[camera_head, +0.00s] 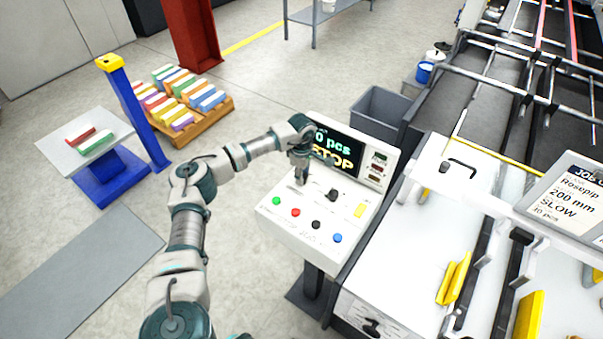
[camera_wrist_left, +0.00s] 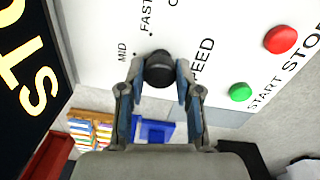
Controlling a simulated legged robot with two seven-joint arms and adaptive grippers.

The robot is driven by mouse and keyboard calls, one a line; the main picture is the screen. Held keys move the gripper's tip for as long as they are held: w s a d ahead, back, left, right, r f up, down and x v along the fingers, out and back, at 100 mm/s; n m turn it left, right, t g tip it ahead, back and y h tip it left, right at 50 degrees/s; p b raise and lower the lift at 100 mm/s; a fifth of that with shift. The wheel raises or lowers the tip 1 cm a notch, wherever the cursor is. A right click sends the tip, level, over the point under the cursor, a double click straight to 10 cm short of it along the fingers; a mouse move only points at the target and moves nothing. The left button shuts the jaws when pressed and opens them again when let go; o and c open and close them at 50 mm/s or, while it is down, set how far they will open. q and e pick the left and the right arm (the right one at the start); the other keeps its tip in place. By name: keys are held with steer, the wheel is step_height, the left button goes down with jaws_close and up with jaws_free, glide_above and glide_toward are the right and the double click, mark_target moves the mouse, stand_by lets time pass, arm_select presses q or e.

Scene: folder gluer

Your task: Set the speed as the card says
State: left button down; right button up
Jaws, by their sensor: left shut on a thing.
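The speed knob (camera_wrist_left: 160,68) is a round black cap on the white control panel (camera_head: 344,235). In the wrist view the words MID, FAST and SPEED are printed around it; I cannot make out a pointer on it. My left gripper (camera_head: 301,174) comes down on the panel, and its fingers (camera_wrist_left: 160,88) are shut on the knob from both sides. The job card (camera_head: 568,203) at the right reads Rosepip, 200 mm, SLOW and a number of pcs. My right gripper is not in view.
A second black knob (camera_head: 333,195) sits close to the right of my left gripper. Green, red, black and blue buttons (camera_head: 295,212) line the panel's front. The display (camera_head: 336,149) behind reads 0 pcs, STOP. The white machine table (camera_head: 407,240) stands to the right.

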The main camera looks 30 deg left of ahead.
arm_select(q)
steer(key=shift+d+n+p, duration=0.15)
steer(key=shift+n+p, duration=0.15)
steer(key=shift+n, duration=1.4)
steer(key=shift+w, duration=0.1)
steer(key=shift+r, duration=0.1)
steer(key=c, duration=1.1)
jaws_free()
steer(key=o, duration=0.3)
steer(key=shift+w+d, duration=0.1)
